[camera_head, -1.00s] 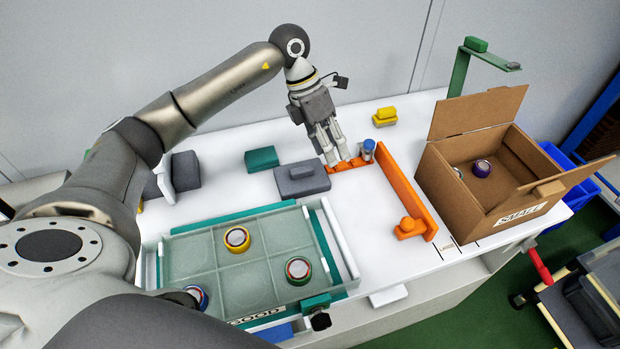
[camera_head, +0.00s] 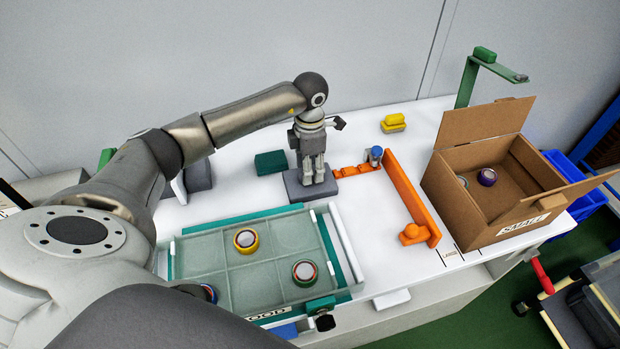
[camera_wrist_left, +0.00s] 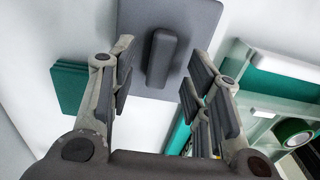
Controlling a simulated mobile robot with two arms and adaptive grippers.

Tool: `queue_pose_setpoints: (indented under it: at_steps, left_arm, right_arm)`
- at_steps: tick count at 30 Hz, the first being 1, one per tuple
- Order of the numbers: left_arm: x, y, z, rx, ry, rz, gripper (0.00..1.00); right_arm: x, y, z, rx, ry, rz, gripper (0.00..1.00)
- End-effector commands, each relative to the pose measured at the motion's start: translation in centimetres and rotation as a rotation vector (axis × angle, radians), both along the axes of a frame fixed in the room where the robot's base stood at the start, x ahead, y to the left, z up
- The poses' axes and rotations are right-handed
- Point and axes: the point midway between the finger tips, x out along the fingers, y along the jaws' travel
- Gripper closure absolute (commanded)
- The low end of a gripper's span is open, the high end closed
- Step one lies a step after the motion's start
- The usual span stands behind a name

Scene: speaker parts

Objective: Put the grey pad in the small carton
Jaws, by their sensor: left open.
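The grey pad (camera_head: 296,191) is a flat dark-grey block with a raised grip bar on top. It lies on the white table behind the tray. My left gripper (camera_head: 313,180) is over it, pointing down, and hides part of it. In the left wrist view the pad (camera_wrist_left: 195,18) shows with its bar between the open fingers of my left gripper (camera_wrist_left: 155,82); the fingers stand apart from the bar on both sides. The small carton (camera_head: 464,200) stands open at the right, with two round parts inside. My right gripper is not in view.
A green block (camera_head: 271,162) lies just left of the pad. Orange rails (camera_head: 408,196) stand between the pad and the carton, with a blue-topped part at their corner. A green tray (camera_head: 240,283) with round parts is in front. A yellow block (camera_head: 393,123) lies at the back.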

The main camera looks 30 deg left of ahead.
Motion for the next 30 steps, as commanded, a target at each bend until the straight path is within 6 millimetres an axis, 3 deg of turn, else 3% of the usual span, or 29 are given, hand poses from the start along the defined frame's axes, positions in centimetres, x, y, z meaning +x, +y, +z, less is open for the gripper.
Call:
queue_pose_setpoints:
  at_steps: [5, 12, 22, 30]
  left_arm:
    - [0.0, 0.0, -1.8, -0.001, 0.001, 0.001, 0.55]
    - [0.0, 0.0, -2.0, -0.001, -0.001, 0.000, 0.55]
    - [0.0, 0.0, -2.0, -0.001, -0.001, 0.000, 0.97]
    - [0.0, 0.0, -1.9, -0.001, -0.002, 0.000, 1.00]
  right_arm:
    - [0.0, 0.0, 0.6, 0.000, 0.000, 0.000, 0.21]
    - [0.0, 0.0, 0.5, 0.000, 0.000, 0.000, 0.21]
    - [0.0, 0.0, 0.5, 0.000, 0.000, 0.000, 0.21]
    - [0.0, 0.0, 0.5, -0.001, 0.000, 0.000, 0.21]
